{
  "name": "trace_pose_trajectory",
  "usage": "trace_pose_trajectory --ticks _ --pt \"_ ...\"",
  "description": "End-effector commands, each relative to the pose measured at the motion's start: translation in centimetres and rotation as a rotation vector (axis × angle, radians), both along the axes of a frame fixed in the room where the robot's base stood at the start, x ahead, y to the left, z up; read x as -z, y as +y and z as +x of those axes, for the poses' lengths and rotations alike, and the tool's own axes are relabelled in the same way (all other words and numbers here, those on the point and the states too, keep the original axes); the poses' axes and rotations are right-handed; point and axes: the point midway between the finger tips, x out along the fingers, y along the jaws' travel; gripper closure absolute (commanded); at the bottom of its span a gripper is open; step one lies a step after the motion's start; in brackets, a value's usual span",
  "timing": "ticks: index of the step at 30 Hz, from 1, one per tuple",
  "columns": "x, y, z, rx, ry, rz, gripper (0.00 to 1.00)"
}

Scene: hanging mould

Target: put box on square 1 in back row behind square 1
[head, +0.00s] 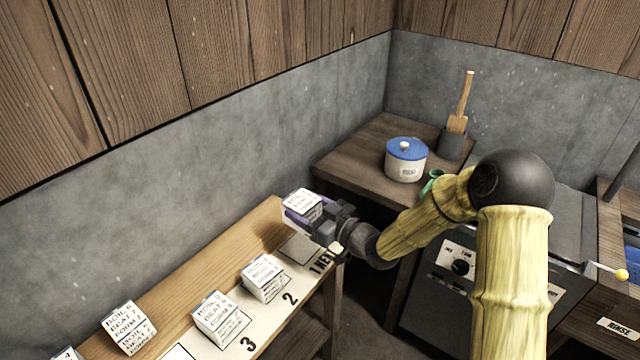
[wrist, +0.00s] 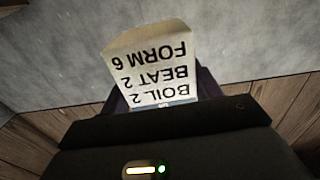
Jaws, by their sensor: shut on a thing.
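My gripper (head: 318,216) is shut on a white printed box (head: 302,203) and holds it over the far end of the wooden shelf, near the grey wall. In the wrist view the box (wrist: 155,70) fills the jaws, and its face reads BOIL 2, BEAT 2, FORM 6. Square 1 (head: 300,247), marked "1 NEXT", lies at the front of the shelf just below my gripper; the part I see is bare. The held box is above and behind it. Whether the box touches the shelf I cannot tell.
Other printed boxes stand on the shelf (head: 220,258): one at square 2 (head: 264,278), one at square 3 (head: 217,318), and one in the back row (head: 129,327). A side table (head: 350,165) with a blue-lidded pot (head: 406,160) stands beyond the shelf's end.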

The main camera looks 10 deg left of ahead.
Motion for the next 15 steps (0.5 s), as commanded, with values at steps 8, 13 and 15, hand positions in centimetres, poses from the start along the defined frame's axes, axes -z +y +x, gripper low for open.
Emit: trace_pose_trajectory --ticks 8,13,15 --pt "1.1 -1.9 0.8 0.041 0.003 0.005 0.64" --pt "3.8 -7.3 2.5 0.158 0.007 0.019 0.64" --pt "5.1 -10.3 3.1 0.226 0.006 0.024 0.64"
